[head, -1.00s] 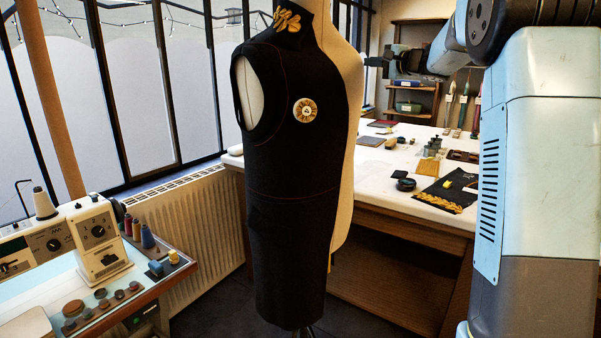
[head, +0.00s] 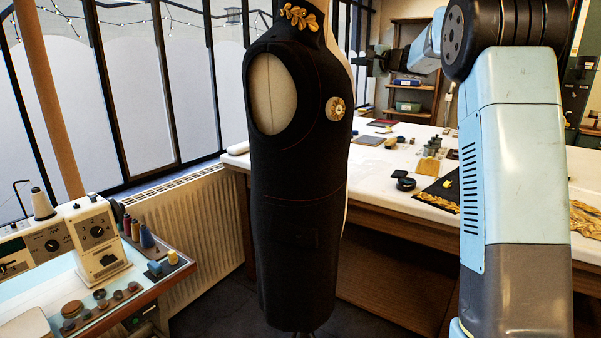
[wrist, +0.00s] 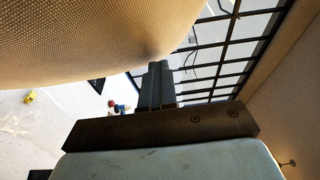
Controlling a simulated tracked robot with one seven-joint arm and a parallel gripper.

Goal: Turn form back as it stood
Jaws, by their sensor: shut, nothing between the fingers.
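The dress form (head: 300,190) stands upright in the middle of the head view, dressed in black with thin red seam lines. Its beige armhole (head: 274,95) faces me, a round gold rosette (head: 335,108) sits on its right side, and gold leaf trim (head: 299,17) is at the collar. In the head view my gripper (head: 372,62) is beyond the form's right edge at upper chest height. In the wrist view my gripper's fingers (wrist: 157,85) are shut with nothing between them, beside the form's beige cloth surface (wrist: 100,40); I cannot tell whether they touch it.
A white worktable (head: 400,150) with small tools and dark gold-trimmed cloth (head: 440,190) stands behind and right of the form. A sewing machine (head: 98,235) on a cart is at left. A radiator (head: 200,225) and windows are behind. Dark floor shows around the form's foot.

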